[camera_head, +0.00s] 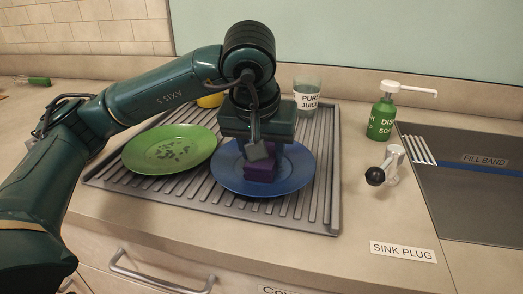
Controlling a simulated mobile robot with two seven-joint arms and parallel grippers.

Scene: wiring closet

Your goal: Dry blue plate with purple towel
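The blue plate (297,172) lies on the ribbed drying rack in the middle of the camera_head view. My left gripper (260,156) points down over the plate. It is shut on the purple towel (261,173), a small folded block that appears to touch the plate's middle. My gripper and the towel hide part of the plate's centre and back. I cannot tell if there is water on the part that shows. My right gripper is not in view.
A green plate (169,149) with dark spots lies left of the blue plate on the grey rack (325,215). A glass labelled PURE JUICE (307,94) and a yellow item (210,100) stand behind.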

